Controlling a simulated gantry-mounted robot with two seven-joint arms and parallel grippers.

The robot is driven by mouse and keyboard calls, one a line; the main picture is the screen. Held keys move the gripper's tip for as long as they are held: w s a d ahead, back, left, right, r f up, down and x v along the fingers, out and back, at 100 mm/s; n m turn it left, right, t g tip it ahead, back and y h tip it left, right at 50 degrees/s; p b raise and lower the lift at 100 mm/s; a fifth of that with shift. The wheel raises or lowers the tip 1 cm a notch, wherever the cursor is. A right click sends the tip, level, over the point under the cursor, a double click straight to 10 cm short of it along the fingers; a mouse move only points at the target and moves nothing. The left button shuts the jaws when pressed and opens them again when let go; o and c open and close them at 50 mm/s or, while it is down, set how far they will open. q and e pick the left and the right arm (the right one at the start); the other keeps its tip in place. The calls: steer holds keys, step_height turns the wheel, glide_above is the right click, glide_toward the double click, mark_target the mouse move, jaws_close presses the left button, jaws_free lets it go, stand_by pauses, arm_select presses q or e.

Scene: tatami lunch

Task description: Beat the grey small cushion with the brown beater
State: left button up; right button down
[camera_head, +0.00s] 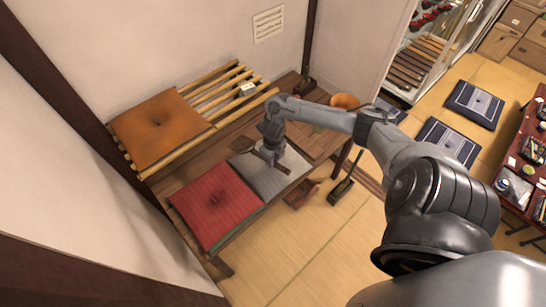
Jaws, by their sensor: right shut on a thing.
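The grey small cushion (268,182) lies flat on the low wooden bench, just right of the red cushion. My right gripper (269,153) is above the cushion's far part, pointing down, and shut on the brown beater (243,145). The beater's broad end is on the left of the gripper, and its thin end reaches right and toward the near side over the cushion. I cannot tell whether the beater touches the cushion. The gripper and beater hide part of the cushion's far side. My left gripper is not in view.
A red cushion (216,204) lies on the bench's near left end. An orange cushion (158,128) rests on a slatted rack (228,92) behind. A wooden dustpan (300,194) and a brush (341,190) stand on the floor in front. An orange bowl (344,100) sits behind my arm.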

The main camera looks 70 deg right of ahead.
steer(key=shift+w, duration=0.15)
step_height(320, 180, down, 9)
steer(key=b, duration=0.8)
steer(key=shift+d+f+b, duration=0.1)
steer(key=shift+f+b, duration=0.1)
steer(key=shift+b, duration=0.2)
step_height(320, 180, up, 10)
steer(key=p, duration=0.8)
steer(key=shift+f, duration=0.15)
